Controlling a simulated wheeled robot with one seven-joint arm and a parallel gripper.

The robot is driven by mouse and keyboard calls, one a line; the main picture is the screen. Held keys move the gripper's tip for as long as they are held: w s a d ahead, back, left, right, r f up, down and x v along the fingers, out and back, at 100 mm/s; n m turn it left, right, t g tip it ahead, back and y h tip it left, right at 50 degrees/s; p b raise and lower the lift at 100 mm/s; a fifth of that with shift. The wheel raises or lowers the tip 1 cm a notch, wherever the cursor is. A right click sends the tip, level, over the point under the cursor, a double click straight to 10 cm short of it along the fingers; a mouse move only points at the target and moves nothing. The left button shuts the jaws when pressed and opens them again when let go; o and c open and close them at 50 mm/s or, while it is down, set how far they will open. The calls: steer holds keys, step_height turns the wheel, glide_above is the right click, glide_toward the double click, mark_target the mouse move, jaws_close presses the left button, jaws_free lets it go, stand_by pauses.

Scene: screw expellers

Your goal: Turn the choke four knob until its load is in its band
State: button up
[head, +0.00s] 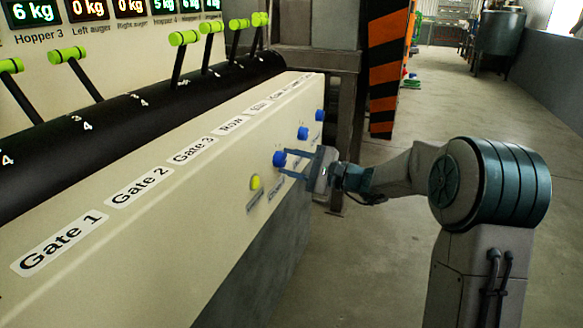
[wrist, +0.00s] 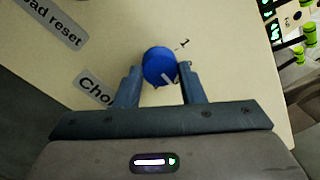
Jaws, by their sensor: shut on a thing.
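A blue knob (head: 279,159) sits on the sloping cream panel, the nearest of three blue knobs in the head view. My gripper (head: 289,162) is shut on it, with one finger on each side. The wrist view shows the same blue knob (wrist: 159,67) between the fingertips, with a white pointer line toward its lower right. A tick with a "1" is printed above right of it. A label starting "Cho" (wrist: 95,88) is partly hidden by my gripper, so its number cannot be read.
Two more blue knobs (head: 303,133) (head: 320,115) lie farther along the panel. A yellow button (head: 255,182) is nearer, by a "load reset" label (wrist: 50,22). Green-handled levers (head: 184,38) and kg displays (head: 88,9) stand behind. Open floor (head: 460,110) lies right.

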stand_by(0.3)
steer(key=o, duration=1)
steer(key=p+v, duration=0.3)
steer(key=v, duration=1)
steer(key=shift+s+d, duration=0.1)
steer(key=shift+d, duration=0.3)
